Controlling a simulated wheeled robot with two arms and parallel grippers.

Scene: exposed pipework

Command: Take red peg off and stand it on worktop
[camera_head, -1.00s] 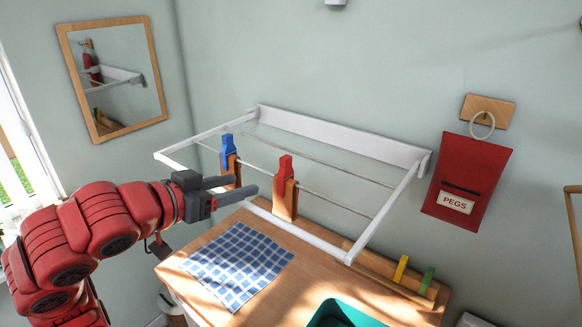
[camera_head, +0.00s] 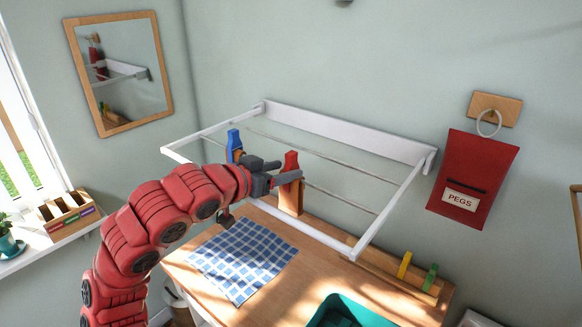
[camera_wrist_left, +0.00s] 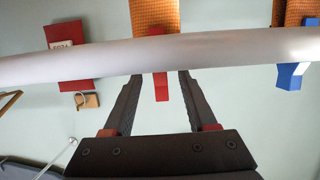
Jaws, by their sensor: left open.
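The red peg (camera_head: 291,160) is upright on a thin line of the white rack (camera_head: 398,207), above the wooden worktop (camera_head: 216,277). An orange-brown piece (camera_head: 290,203) hangs below it. My left gripper (camera_head: 284,171) is open at the red peg, and one finger crosses in front of it. In the left wrist view the red end of the peg (camera_wrist_left: 160,86) shows between the two fingertips (camera_wrist_left: 158,80), with a gap on each side. The rack's pale rail (camera_wrist_left: 230,48) hides part of the peg there. My right gripper is not in view.
A blue peg (camera_head: 234,140) is on the line to the left, close to my left arm. A checked cloth (camera_head: 243,259) and a teal tub (camera_head: 340,310) are on the worktop. Yellow (camera_head: 405,264) and green (camera_head: 430,278) pegs stand on a wooden strip. Bare worktop lies right of the cloth.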

